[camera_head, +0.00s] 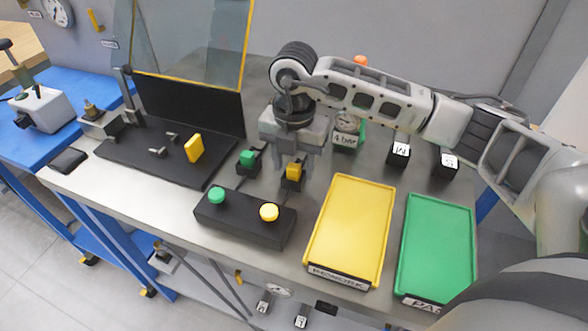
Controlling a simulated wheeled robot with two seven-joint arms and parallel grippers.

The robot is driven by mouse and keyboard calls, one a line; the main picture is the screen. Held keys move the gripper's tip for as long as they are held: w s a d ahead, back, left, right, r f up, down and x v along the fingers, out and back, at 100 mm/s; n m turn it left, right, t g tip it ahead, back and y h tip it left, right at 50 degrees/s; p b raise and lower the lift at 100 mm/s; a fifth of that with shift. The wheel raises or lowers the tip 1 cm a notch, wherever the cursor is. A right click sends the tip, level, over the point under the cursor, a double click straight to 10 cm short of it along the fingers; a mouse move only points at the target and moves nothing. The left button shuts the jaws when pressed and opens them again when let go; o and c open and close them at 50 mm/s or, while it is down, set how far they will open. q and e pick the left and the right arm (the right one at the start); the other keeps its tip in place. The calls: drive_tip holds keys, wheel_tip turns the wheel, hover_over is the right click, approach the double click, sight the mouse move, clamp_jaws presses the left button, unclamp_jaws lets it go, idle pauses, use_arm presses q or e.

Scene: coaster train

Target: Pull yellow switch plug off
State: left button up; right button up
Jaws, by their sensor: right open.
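The yellow switch plug (294,171) sits on a small black block behind the button box. A green plug (248,157) sits on a similar block to its left. My right gripper (295,157) points down over the yellow plug with its jaws open. Its fingers are just above or around the top of the plug; I cannot tell whether they touch it. My left gripper is not in view.
A yellow tray (350,232) and a green tray (437,246) lie to the right. A black fixture (150,163) is left.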

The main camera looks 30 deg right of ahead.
drive_tip(key=c, duration=1.1)
drive_tip(key=shift+o, duration=0.2)
drive_tip(key=shift+r, duration=0.15)
clamp_jaws()
drive_tip(key=shift+r+b, duration=0.35)
drive_tip(key=shift+r, duration=0.25)
drive_tip(key=s+r+b, duration=0.1)
drive_tip(key=s+r, duration=1)
drive_tip(key=s, duration=0.3)
drive_tip(key=shift+a+r, duration=0.3)
drive_tip(key=shift+a, duration=0.15)
